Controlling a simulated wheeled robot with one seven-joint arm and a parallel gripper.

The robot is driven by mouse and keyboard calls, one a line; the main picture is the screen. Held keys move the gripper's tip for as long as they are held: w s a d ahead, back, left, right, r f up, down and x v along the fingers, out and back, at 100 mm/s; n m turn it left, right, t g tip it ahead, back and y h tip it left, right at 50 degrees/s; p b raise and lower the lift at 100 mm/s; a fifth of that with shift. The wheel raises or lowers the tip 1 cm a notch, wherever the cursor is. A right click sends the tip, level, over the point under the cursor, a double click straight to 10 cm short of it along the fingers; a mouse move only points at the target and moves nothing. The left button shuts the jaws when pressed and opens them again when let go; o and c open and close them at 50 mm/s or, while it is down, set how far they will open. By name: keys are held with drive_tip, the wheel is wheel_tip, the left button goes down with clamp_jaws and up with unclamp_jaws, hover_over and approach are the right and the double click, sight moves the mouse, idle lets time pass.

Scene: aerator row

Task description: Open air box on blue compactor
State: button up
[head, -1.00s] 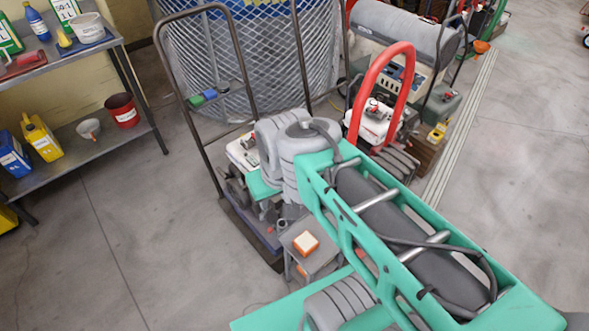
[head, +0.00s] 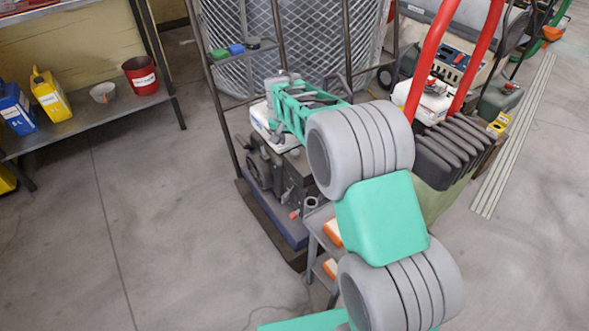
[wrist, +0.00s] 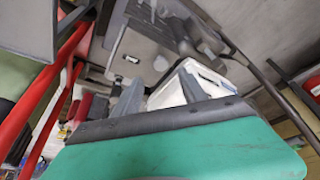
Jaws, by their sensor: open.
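The compactor with the blue base (head: 272,222) stands in the middle of the head view. It has a dark engine (head: 268,172) and a tall dark handle frame. A white air box (head: 260,121) sits high on its engine, partly covered by my arm. In the wrist view the white box (wrist: 205,87) shows just beyond my gripper (wrist: 158,88). The grey fingers stand apart, with the box close to the right-hand one. I cannot tell whether they touch. The lid's fastening is not clearly visible. In the head view my arm hides most of the gripper.
A red-handled machine (head: 430,60) with a white box (head: 428,100) stands close right of my arm. A small grey stand (head: 318,222) with orange-topped items is beside my arm. A wire-mesh cage (head: 290,40) stands behind. A shelf (head: 75,122) is at left; floor between is clear.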

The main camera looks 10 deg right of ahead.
sight(295, 152)
drive_tip(key=b+x, duration=0.2)
drive_tip(key=x, duration=0.6)
drive_tip(key=shift+w+r, duration=0.1)
drive_tip(key=shift+w, duration=0.1)
drive_tip(key=shift+c, duration=0.4)
clamp_jaws()
drive_tip(key=shift+a, duration=0.1)
idle(0.5)
